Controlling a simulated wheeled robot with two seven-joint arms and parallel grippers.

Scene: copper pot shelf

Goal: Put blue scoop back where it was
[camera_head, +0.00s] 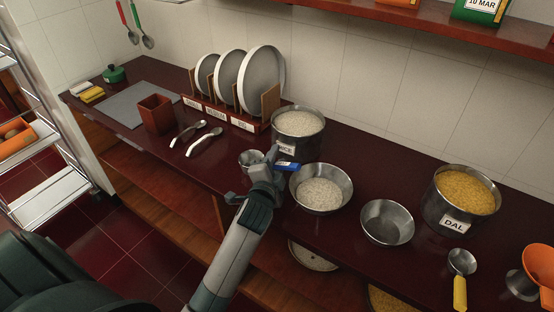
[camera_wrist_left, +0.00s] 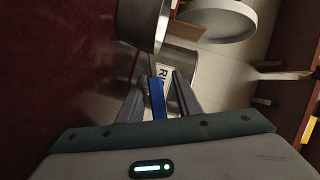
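The blue scoop's blue handle (camera_head: 287,165) shows just right of my left gripper (camera_head: 273,160), in front of the rice pot. A small metal cup (camera_head: 250,158), apparently the scoop's bowl, shows left of the gripper, partly hidden by it. In the left wrist view the blue handle (camera_wrist_left: 157,98) lies between the two fingers of my left gripper (camera_wrist_left: 159,80), with a gap visible on its right side. The fingers look open around it. I cannot tell whether the scoop touches the counter. My right gripper is out of view.
The rice pot (camera_head: 298,135) stands behind, a bowl of rice (camera_head: 321,190) to the right, then an empty bowl (camera_head: 387,222). A dal pot (camera_head: 460,198) and a yellow-handled scoop (camera_head: 461,275) are farther right. Two spoons (camera_head: 205,145) and a plate rack (camera_head: 232,120) are left.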

